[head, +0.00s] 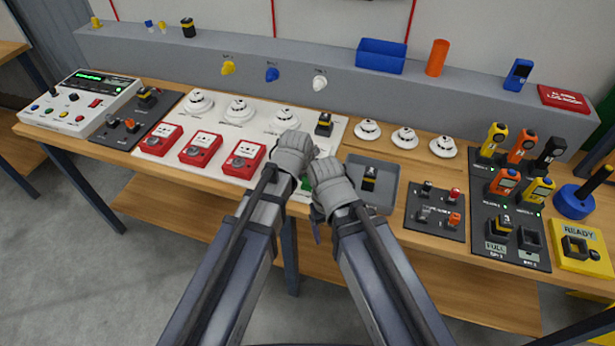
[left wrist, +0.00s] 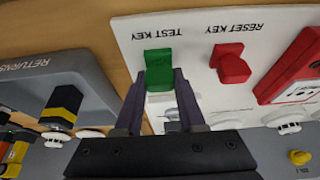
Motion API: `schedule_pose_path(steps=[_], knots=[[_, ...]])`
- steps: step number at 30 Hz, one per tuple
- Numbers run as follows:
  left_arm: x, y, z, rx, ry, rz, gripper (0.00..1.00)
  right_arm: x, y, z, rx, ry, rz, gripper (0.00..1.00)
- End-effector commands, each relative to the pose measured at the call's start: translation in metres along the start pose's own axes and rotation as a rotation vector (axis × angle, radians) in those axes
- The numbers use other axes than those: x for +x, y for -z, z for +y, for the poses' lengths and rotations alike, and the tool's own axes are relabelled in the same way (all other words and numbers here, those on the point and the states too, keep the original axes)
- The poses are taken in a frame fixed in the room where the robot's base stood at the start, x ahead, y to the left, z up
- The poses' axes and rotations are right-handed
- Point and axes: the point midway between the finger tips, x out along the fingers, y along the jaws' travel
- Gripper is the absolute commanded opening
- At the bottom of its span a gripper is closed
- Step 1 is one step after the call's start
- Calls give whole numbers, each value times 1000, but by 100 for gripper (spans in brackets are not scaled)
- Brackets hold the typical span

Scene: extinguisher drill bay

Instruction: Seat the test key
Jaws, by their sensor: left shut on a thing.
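The green test key (left wrist: 159,66) is between the fingers of my left gripper (left wrist: 160,88) in the left wrist view, over the white panel beside the TEST KEY label. I cannot tell whether it is fully in its seat. In the head view only a sliver of green (head: 305,184) shows, as my left gripper (head: 292,157) hides the rest.
A red reset key (left wrist: 230,63) stands beside the test key on the panel. Red call points (head: 242,157) lie left of my left gripper. The grey returns tray (head: 384,200) with a black-and-yellow item sits just right of my right gripper.

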Motion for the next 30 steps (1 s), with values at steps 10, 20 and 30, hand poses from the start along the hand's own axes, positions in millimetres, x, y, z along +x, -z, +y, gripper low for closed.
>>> schedule_pose_path(steps=[10,20,30], knots=[[-11,4,0,0,0,0,0,-11,-1,1,0,0,0,80],[-25,10,0,0,0,0,0,-27,-2,3,0,0,0,80],[-40,17,0,0,0,0,0,-43,-2,4,0,0,0,80]])
